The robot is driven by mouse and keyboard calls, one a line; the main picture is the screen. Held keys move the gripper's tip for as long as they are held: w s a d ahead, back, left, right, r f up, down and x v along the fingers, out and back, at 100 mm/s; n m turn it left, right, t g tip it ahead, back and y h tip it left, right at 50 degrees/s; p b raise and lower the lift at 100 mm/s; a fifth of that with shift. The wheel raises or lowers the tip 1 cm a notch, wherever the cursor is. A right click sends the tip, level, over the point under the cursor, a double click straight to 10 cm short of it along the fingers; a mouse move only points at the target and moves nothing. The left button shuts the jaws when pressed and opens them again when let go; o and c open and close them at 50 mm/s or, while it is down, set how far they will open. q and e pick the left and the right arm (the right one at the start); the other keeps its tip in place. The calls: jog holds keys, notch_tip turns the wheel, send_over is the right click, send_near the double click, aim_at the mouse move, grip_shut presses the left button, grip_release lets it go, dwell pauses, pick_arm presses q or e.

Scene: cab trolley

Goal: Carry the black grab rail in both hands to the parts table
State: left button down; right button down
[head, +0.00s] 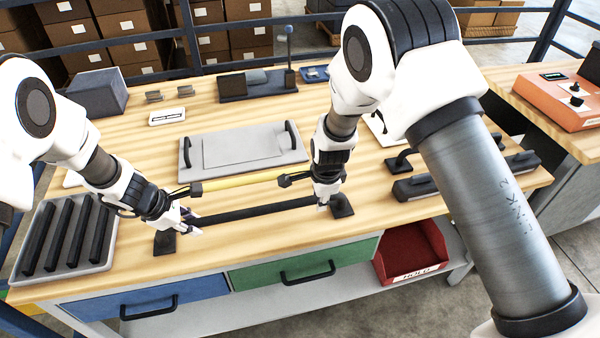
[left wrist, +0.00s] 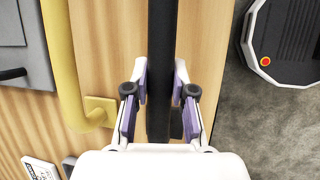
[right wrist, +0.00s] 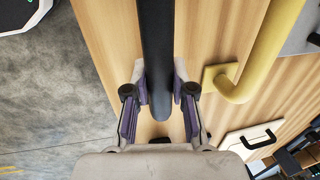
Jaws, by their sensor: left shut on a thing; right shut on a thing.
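The black grab rail (head: 255,211) lies lengthwise along the front edge of a wooden-topped table (head: 140,200). My left gripper (head: 188,222) is shut on the rail near its left end. In the left wrist view the rail (left wrist: 161,50) runs between the fingers. My right gripper (head: 324,200) is shut on it near its right end. In the right wrist view the rail (right wrist: 156,45) ends in a rounded tip between the fingers. Dark square pads show by the rail's left end (head: 163,243) and right end (head: 342,206). I cannot tell whether the rail is clear of the tabletop.
A yellow rail (head: 240,181) lies just behind, with a grey panel (head: 215,151) beyond it. A grey tray (head: 103,262) with several black bars is at left. A red bin (head: 400,270) sits below. Another table (head: 560,125) with an orange box (head: 553,99) stands at right.

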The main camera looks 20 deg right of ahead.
pick_arm(q)
jog(key=c, duration=1)
grip_release()
jog(key=shift+f, duration=0.1)
pick_arm(e)
jog(key=c, duration=1)
grip_release()
jog(key=shift+s, duration=0.1)
pick_arm(q)
jog(key=v, duration=1.2)
pick_arm(e)
jog(key=r, duration=0.4)
jog(key=s+r, duration=0.1)
jog(key=r, duration=0.2)
jog(key=s+r, duration=0.1)
jog(key=r, duration=0.3)
jog(key=shift+s+r, duration=0.15)
jog(key=shift+r, duration=0.2)
